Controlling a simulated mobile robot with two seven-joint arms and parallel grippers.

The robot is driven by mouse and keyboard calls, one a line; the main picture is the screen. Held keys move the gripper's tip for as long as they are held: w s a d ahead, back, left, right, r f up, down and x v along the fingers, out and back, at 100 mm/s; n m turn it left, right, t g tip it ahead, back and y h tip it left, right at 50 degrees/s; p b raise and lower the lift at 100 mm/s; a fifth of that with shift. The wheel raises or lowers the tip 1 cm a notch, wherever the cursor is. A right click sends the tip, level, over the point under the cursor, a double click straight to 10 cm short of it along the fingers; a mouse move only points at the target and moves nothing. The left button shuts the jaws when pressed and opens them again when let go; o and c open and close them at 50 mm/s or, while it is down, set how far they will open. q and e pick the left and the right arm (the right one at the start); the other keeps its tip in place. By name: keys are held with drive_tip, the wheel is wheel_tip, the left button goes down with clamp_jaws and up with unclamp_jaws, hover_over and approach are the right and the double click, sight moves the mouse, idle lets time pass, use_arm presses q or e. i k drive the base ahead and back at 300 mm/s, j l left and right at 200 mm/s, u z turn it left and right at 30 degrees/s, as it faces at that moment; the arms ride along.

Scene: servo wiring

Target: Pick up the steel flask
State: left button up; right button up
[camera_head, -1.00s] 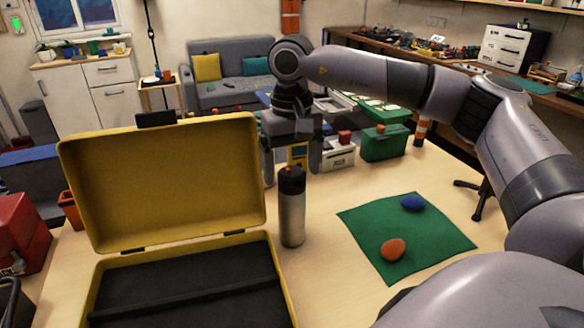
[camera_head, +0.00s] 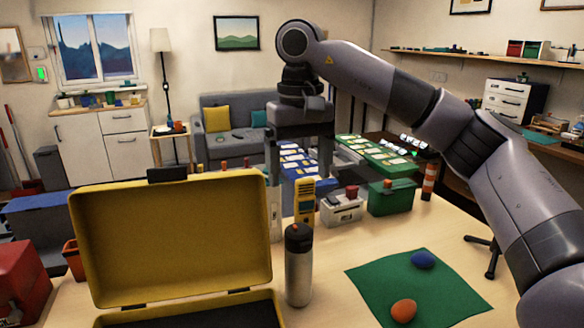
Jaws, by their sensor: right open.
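The steel flask (camera_head: 299,275) stands upright on the light wooden table, just right of the open yellow case. It has a silver body and a black cap with a small orange spot. My right gripper (camera_head: 300,182) points down above and behind the flask in the picture, its two fingers spread apart with nothing held between them. The flask is apart from the gripper. My left gripper is not in view.
The yellow case (camera_head: 170,235) has its lid raised close to the flask's left. A green mat (camera_head: 395,285) with a blue and an orange egg-shaped object lies to the right. A yellow meter (camera_head: 305,202), a grey box (camera_head: 342,210) and a green box (camera_head: 392,198) stand behind.

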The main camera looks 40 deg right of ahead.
sight(298, 262)
drive_tip(key=k, duration=1)
